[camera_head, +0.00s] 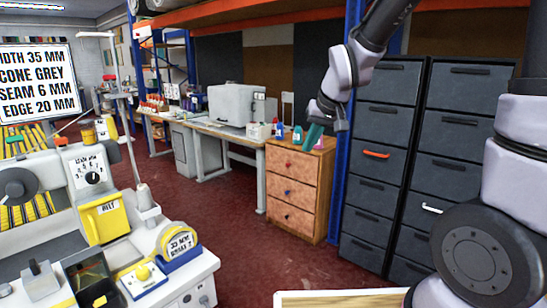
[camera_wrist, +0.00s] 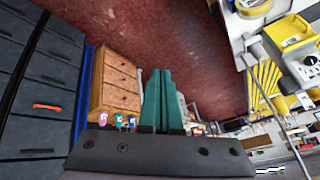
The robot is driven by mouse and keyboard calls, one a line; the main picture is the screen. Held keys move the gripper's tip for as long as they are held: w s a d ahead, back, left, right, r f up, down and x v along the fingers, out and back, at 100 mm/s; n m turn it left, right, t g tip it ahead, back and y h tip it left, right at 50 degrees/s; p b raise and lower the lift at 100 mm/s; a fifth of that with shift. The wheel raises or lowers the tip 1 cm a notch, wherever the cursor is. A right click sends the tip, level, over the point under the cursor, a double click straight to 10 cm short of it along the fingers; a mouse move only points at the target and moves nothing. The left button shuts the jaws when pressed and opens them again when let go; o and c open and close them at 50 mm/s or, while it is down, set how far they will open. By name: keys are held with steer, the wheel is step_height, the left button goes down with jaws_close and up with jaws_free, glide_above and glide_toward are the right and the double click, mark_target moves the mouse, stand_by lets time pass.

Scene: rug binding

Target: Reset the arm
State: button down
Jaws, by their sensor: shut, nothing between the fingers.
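My gripper (camera_head: 313,136) is raised in the air on my bent arm, right of centre in the head view. Its teal fingers point down and to the left, in front of the wooden drawer cabinet. In the wrist view the two fingers (camera_wrist: 162,100) lie side by side with no object between them. The gripper is shut and empty. It appears to touch nothing.
A wooden drawer cabinet (camera_head: 293,190) with small bottles on top stands behind my gripper. Dark drawer units (camera_head: 375,160) stand to the right. A binding machine (camera_head: 90,190) fills the left front. The red floor (camera_head: 240,240) between is clear.

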steer(key=s+d+r+m+t+h, duration=0.1)
steer(key=s+d+r+m, duration=0.4)
steer(key=s+d+r, duration=0.8)
steer(key=shift+s+d+t, duration=0.4)
steer(key=shift+s+d, duration=0.6)
steer(key=shift+d, duration=0.15)
steer(key=shift+r, duration=0.1)
